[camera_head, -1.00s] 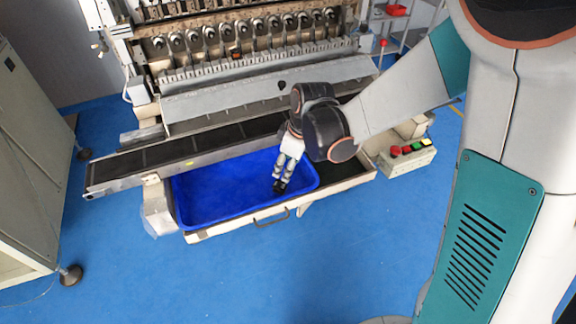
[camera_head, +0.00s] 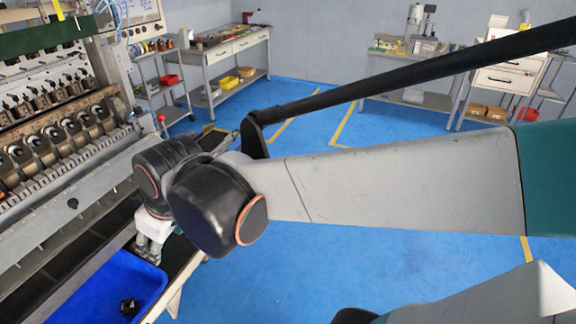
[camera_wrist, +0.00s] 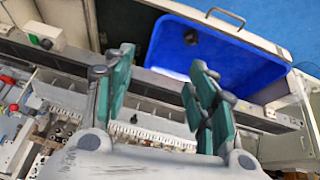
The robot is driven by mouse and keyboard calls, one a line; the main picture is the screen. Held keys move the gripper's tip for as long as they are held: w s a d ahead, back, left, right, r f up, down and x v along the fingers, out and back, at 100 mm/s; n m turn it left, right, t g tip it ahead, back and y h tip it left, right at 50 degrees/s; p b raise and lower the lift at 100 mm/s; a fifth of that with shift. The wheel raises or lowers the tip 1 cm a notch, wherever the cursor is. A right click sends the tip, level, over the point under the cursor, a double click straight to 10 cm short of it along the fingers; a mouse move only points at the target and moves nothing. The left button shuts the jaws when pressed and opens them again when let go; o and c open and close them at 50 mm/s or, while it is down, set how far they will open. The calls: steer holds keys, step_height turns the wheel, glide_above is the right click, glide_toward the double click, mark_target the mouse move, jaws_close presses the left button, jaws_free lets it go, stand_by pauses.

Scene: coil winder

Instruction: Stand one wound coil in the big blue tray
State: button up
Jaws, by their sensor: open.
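The big blue tray (camera_head: 75,300) is at the lower left of the head view, partly cut off by the frame. It shows more fully in the wrist view (camera_wrist: 235,68). A small dark piece, seemingly a wound coil (camera_head: 129,306), is in the tray. It also shows near the tray's far left part in the wrist view (camera_wrist: 190,37). I cannot tell whether it stands or lies. My gripper (camera_wrist: 163,62) is open with nothing visible between its green fingers. In the head view, my gripper (camera_head: 148,250) is beside the tray's back edge, partly hidden by my arm, apart from the coil.
The winding machine (camera_head: 50,150), with a row of round winding heads, stands along the left. A dark ledge runs between it and the tray. Shelves and a workbench (camera_head: 230,45) are at the back.

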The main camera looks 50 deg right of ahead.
steer(key=s+d+r+m+t, duration=0.1)
steer(key=s+d+r+m, duration=0.1)
steer(key=s, duration=0.5)
steer(key=shift+d+m+t+h, duration=0.3)
steer(key=shift+d+m+h, duration=0.1)
steer(key=shift+d+m, duration=0.55)
